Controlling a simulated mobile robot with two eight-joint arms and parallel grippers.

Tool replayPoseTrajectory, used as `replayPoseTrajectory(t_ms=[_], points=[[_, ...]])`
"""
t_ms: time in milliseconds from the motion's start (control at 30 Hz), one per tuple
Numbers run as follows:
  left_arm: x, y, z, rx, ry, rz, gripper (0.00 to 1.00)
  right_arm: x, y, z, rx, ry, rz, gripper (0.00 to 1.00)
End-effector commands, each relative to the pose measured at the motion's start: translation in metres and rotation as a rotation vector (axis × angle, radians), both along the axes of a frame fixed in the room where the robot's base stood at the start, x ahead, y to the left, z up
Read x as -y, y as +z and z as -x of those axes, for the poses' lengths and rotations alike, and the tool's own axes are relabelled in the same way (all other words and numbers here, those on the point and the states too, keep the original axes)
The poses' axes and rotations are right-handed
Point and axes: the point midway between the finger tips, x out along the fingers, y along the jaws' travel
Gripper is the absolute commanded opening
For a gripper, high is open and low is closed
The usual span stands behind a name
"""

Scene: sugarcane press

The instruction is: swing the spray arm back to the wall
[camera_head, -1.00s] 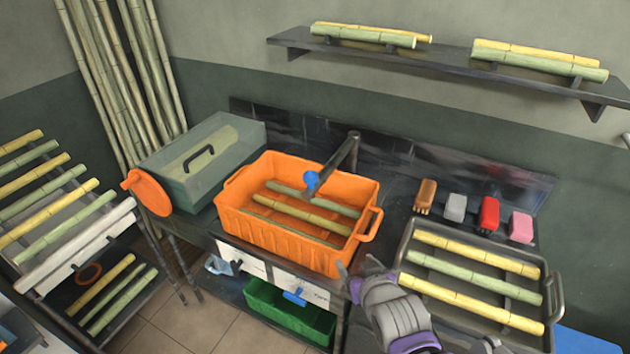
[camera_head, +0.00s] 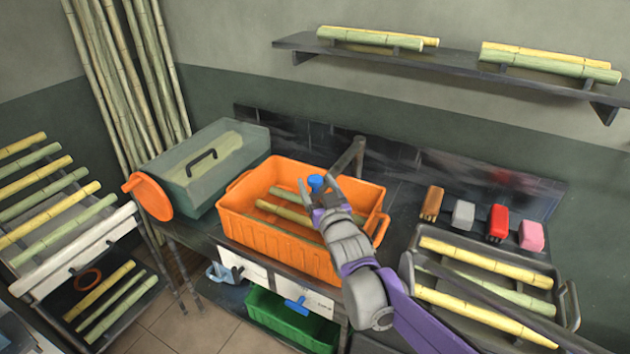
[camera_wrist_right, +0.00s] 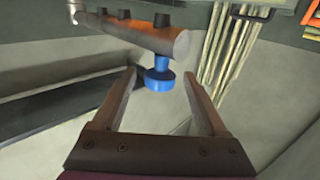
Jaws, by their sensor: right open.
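The spray arm (camera_head: 349,156) is a dark pipe that rises at the wall behind the orange crate (camera_head: 270,235) and reaches out over it. A blue nozzle (camera_head: 316,182) hangs from its near end. In the right wrist view, the spray arm (camera_wrist_right: 145,35) crosses the top and the blue nozzle (camera_wrist_right: 160,80) shows between the fingertips. My right gripper (camera_head: 318,194) is open around or just short of the nozzle, over the crate; I cannot tell whether it touches. My left gripper is not in view.
Cane pieces lie in the orange crate. A grey-green lidded box (camera_head: 205,165) stands to its left. A metal tray (camera_head: 408,265) of canes and several brushes (camera_head: 463,214) are to the right. A shelf (camera_head: 450,68) runs along the wall above.

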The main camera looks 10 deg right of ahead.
Motion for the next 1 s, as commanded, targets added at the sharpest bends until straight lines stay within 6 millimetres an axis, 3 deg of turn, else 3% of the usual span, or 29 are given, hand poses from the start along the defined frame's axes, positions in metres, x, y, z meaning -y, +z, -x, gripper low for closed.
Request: replayPoseTrajectory(t_ms=[167, 467, 867, 1000], points=[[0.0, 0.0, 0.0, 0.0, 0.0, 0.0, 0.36, -0.002, 0.0, -0.015, 0.0, 0.0, 0.0, 0.75], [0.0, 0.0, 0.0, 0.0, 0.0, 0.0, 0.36, -0.002, 0.0, -0.016, -0.001, 0.0, 0.0, 0.75], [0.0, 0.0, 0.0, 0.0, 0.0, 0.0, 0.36, -0.002, 0.0, -0.016, -0.001, 0.0, 0.0, 0.03], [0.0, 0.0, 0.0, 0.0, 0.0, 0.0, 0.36, -0.002, 0.0, -0.016, -0.001, 0.0, 0.0, 0.0]])
